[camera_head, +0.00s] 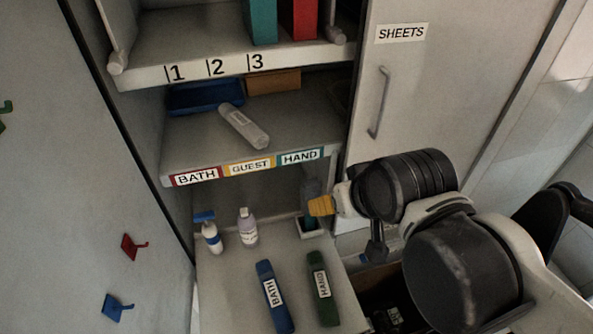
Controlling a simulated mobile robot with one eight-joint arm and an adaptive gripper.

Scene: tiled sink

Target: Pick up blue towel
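A slim blue rolled towel (274,305) with a white BATH label lies on the lower counter, its long side running toward the front.
A blue-topped bottle (211,233) and a white bottle (248,227) stand behind the towels. A shelf edge with BATH, GUEST and HAND labels (248,167) overhangs the counter. A SHEETS cabinet door (420,90) is at right. The counter's front left is clear.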

